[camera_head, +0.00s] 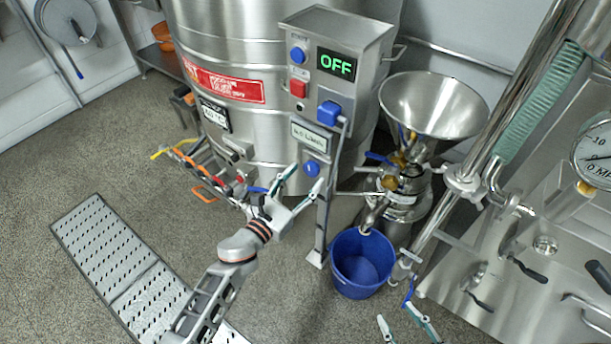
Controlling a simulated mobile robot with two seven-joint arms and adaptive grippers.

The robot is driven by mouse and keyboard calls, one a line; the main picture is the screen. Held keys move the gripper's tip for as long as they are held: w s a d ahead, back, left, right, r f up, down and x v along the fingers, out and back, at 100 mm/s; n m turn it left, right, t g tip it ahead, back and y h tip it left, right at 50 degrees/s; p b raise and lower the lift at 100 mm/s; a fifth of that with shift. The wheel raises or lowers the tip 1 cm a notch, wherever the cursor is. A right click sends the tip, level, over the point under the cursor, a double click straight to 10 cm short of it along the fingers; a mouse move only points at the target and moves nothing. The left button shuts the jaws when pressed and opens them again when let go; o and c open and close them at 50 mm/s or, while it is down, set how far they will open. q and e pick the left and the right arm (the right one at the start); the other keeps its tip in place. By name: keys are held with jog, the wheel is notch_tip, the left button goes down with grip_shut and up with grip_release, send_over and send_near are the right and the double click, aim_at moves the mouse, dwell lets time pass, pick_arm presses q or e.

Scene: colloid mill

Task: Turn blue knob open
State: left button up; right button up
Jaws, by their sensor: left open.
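The higher part of the post carries another blue button (298,55), a red button (298,88) and a blue plug-like fitting (329,112). My right gripper (398,317) shows only its spread fingertips at the bottom edge; it looks open and empty.
The control box display (336,64) reads OFF. A steel funnel (434,105) sits on the mill at right, with a blue bucket (362,262) on the floor below. A large steel tank (270,150) stands behind the post.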

pick_arm(q)
jog(key=shift+w+d, duration=0.3)
jog(key=shift+w, duration=0.15)
jog(key=c, duration=1.1)
